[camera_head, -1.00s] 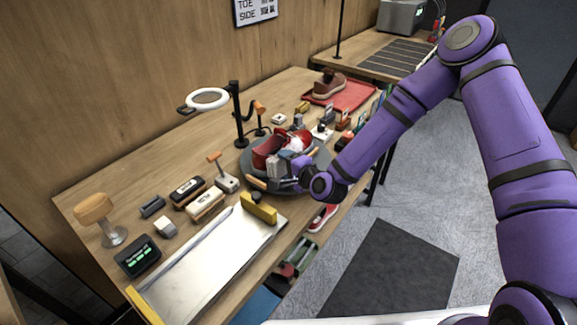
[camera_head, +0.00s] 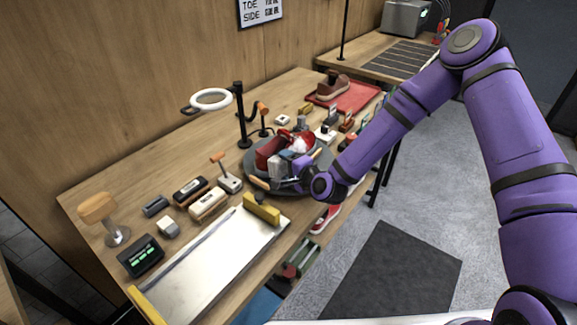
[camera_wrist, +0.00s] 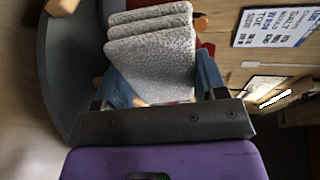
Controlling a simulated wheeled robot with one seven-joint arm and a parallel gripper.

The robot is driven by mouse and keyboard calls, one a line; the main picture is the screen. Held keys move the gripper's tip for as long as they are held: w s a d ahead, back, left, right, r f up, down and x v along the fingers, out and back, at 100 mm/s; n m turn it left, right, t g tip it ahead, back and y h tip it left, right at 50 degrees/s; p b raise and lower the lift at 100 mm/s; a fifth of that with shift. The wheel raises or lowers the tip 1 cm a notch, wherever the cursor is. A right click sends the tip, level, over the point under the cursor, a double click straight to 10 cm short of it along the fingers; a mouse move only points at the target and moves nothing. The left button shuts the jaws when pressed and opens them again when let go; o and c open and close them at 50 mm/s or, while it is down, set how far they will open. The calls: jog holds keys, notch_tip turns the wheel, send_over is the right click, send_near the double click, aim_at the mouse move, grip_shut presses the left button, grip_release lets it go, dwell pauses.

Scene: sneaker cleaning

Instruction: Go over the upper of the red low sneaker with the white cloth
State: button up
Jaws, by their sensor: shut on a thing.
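The red low sneaker (camera_head: 268,150) stands on a round dark grey turntable (camera_head: 252,165) near the middle of the bench; a white patch shows at its right part. My gripper (camera_head: 290,172) is at the near side of the sneaker. In the wrist view, its blue fingers (camera_wrist: 160,80) are shut on the folded, whitish-grey cloth (camera_wrist: 152,50). The cloth (camera_head: 279,164) is against or very close to the sneaker's near side; I cannot tell whether it touches. In the wrist view, the cloth hides most of the sneaker.
A ring lamp on a black stand (camera_head: 241,120) rises behind the turntable. Brushes and small blocks lie to the left, beside a metal tray (camera_head: 205,265). A red tray (camera_head: 352,97) with a brownish shoe (camera_head: 332,87) is at the back. Several small items crowd right of the turntable.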

jog(key=shift+w+d+f, duration=0.1)
jog(key=shift+w+d, duration=1.95)
jog(key=shift+d, duration=0.15)
jog(key=shift+w+d+f, duration=0.1)
jog(key=shift+w+d, duration=1.9)
jog(key=shift+d, duration=0.15)
jog(key=shift+s+a+r, duration=0.15)
jog(key=shift+s+a, duration=0.55)
jog(key=shift+s, duration=0.2)
jog(key=shift+s+a, duration=1.8)
jog(key=shift+a, duration=0.15)
jog(key=shift+s+a, duration=1.5)
jog(key=shift+s, duration=0.3)
jog(key=shift+w+d+r, duration=0.1)
jog(key=shift+w+d, duration=1.8)
jog(key=shift+w, duration=0.1)
jog(key=shift+w+d, duration=2.3)
jog(key=shift+w, duration=0.1)
jog(key=shift+s+a, duration=2.95)
jog(key=shift+a, duration=0.1)
